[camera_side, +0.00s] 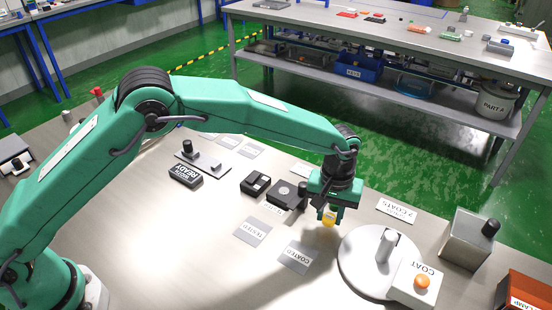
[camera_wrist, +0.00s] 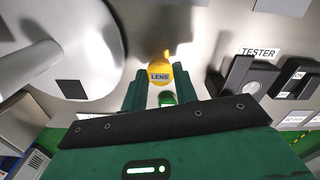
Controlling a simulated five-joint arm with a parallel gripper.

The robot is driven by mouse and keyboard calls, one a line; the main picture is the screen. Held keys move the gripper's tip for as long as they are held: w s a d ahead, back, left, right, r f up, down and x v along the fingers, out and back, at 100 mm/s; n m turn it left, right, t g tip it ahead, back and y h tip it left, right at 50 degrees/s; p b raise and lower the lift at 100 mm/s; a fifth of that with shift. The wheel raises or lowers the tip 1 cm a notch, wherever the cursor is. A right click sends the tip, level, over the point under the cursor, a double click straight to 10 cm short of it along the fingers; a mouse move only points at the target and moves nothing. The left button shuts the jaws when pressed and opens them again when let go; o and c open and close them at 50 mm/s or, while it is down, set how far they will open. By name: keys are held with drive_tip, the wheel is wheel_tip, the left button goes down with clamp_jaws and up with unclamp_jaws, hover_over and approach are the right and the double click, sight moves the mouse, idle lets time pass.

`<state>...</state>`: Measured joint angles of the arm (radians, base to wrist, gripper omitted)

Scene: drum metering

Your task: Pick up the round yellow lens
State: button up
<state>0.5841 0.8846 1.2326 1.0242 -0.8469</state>
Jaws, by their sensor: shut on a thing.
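The round yellow lens (camera_side: 329,218) is between the fingertips of my gripper (camera_side: 330,213) in the side view. In the side view the lens seems to be held above the table, left of the round white disc; the exact height is hard to tell. The fingers hide part of its edge.
A white disc with a post (camera_side: 352,262) and a COAT box with an orange button (camera_side: 421,282) stand to the right. The tester (camera_side: 287,194) stands to the left. Flat labels COATED (camera_side: 296,257) and TESTED (camera_side: 253,232) lie on the open table in front.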

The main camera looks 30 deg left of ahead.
drive_tip(key=shift+r, duration=0.85)
drive_tip(key=s+d+r, duration=0.5)
drive_tip(key=s+r, duration=0.1)
drive_tip(key=s, duration=0.4)
drive_tip(key=shift+s+r, duration=0.3)
drive_tip(key=shift+r, duration=0.1)
hover_over(284, 191)
wheel_tip(284, 191, down, 5)
drive_tip(key=shift+r, duration=0.2)
drive_tip(key=shift+f, duration=2)
